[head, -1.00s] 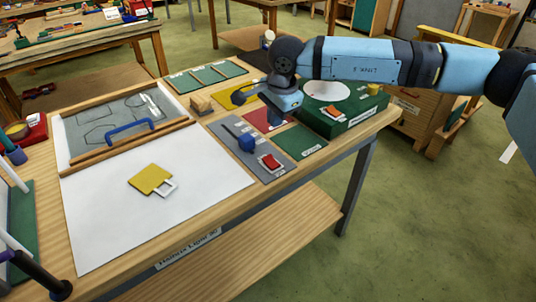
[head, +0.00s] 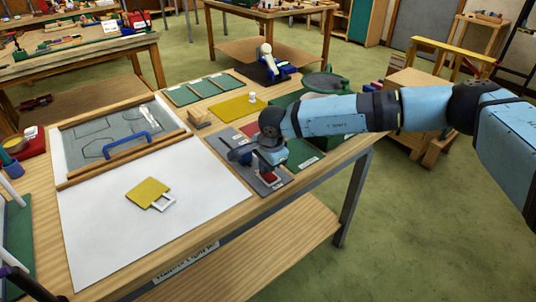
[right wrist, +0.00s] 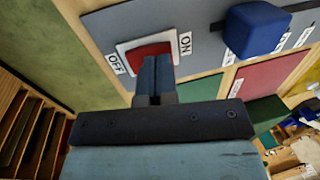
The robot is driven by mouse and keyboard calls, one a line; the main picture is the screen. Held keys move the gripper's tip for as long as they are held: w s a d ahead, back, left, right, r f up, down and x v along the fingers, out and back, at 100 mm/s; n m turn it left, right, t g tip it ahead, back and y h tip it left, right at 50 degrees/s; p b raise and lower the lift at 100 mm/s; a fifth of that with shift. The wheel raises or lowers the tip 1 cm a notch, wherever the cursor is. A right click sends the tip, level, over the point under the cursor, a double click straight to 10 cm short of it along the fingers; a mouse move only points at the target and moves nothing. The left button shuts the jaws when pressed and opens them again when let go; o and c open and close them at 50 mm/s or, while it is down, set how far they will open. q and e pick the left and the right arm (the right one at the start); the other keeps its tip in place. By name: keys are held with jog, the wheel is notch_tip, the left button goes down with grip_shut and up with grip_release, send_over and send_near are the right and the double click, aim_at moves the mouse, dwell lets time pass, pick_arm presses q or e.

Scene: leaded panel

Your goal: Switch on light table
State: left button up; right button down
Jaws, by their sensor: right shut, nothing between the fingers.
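The red rocker switch (right wrist: 148,50) sits in a white frame on a grey panel (right wrist: 200,30), with OFF lettered at its left and ON at its right in the right wrist view. Which side is pressed down I cannot tell. In the head view the switch (head: 269,177) is partly covered by my right gripper (head: 271,168). The shut, empty fingers (right wrist: 157,62) are over the switch; whether they touch it is unclear. The white sheet-like surface (head: 110,225) of the light table lies to the left.
A blue knob (right wrist: 255,28) stands on the same panel, close to the fingers. A yellow piece (head: 147,192) lies on the white surface. A grey drawing board (head: 115,130) with a blue handle is behind it. A green box (head: 290,98) is behind my right arm.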

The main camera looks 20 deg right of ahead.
jog(key=shift+f, duration=0.35)
jog(key=shift+w, duration=0.1)
jog(key=shift+a+f+g, duration=0.1)
jog(key=shift+f+g, duration=0.25)
jog(key=shift+g, duration=0.05)
jog(key=shift+s+d+f, duration=0.1)
jog(key=shift+s+d, duration=0.15)
jog(key=shift+s, duration=0.55)
